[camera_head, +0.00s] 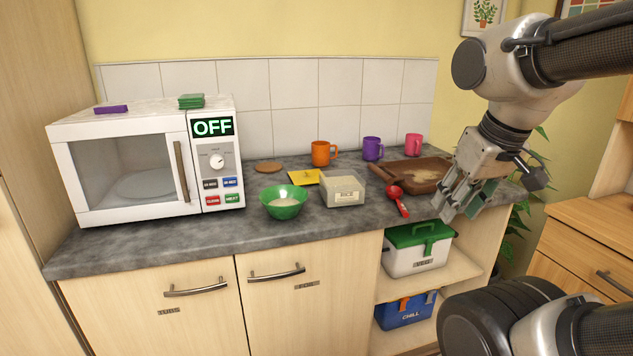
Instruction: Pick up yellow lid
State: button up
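The yellow lid (303,177) lies on the grey counter, behind the green bowl and the clear container. It is a thin flat piece with a small dark mark on top, and the bowl and container in front hide a little of its near edge. My gripper (458,211) is at the right, in front of the brown tray, pointing down and to the left. Its fingers look spread apart with greenish pads, and I see nothing held between them. It is well to the right of the yellow lid and apart from it.
A green bowl (284,209), clear container (343,194), red ladle (395,189) and brown tray (432,186) crowd the counter's middle and right. Orange (320,154), purple (372,148) and pink (413,145) mugs stand behind. A microwave (130,160) fills the left.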

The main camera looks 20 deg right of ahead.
aim_at(309, 177)
jog(key=i+l+u, duration=0.2)
jog(key=i, duration=0.35)
jog(key=i+l+u, duration=0.25)
jog(key=i, duration=0.25)
